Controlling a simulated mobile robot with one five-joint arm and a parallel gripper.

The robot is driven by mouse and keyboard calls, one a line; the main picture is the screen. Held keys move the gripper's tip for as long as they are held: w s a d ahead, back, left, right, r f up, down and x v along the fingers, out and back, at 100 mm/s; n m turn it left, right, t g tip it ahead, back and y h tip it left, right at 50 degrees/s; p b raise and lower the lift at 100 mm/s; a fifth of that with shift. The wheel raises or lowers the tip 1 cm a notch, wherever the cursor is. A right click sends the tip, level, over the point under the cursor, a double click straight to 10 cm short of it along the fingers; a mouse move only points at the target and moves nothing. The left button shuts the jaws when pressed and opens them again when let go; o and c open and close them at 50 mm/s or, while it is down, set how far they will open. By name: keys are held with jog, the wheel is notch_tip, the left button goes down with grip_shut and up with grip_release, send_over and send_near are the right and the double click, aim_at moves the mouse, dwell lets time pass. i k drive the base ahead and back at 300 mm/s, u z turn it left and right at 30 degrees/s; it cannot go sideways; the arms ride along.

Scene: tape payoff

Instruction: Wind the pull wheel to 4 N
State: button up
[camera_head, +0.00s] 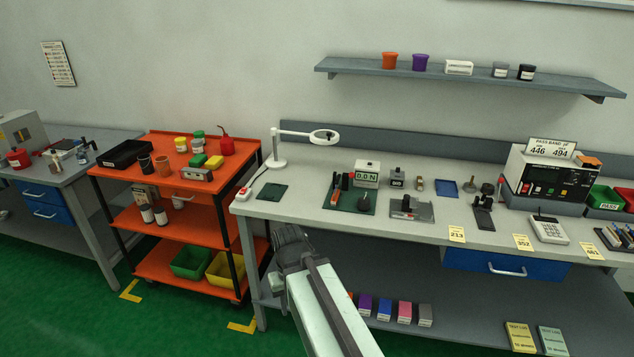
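A white box with a display (367,168) stands on the grey bench, and its face seems to read 0.0 N. In front of it is a dark green plate (350,208) with a small dark round knob (364,204), which may be the pull wheel; it is too small to be sure. Red and black parts (337,190) stand at the plate's left. My gripper (290,235) is at the front edge of the bench, left of the plate and apart from it. Its fingers look close together, but the gap cannot be made out. Nothing is visibly held.
A white magnifier lamp (276,150) stands on the bench behind my gripper. A dark green pad (272,192) lies near the left end. A black clamp fixture (408,207) is right of the plate. An orange cart (158,214) stands to the left. The bench between pad and plate is clear.

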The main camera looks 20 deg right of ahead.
aim_at(363, 202)
jog(key=u, duration=0.15)
jog(key=i, duration=0.9)
jog(key=u, duration=0.05)
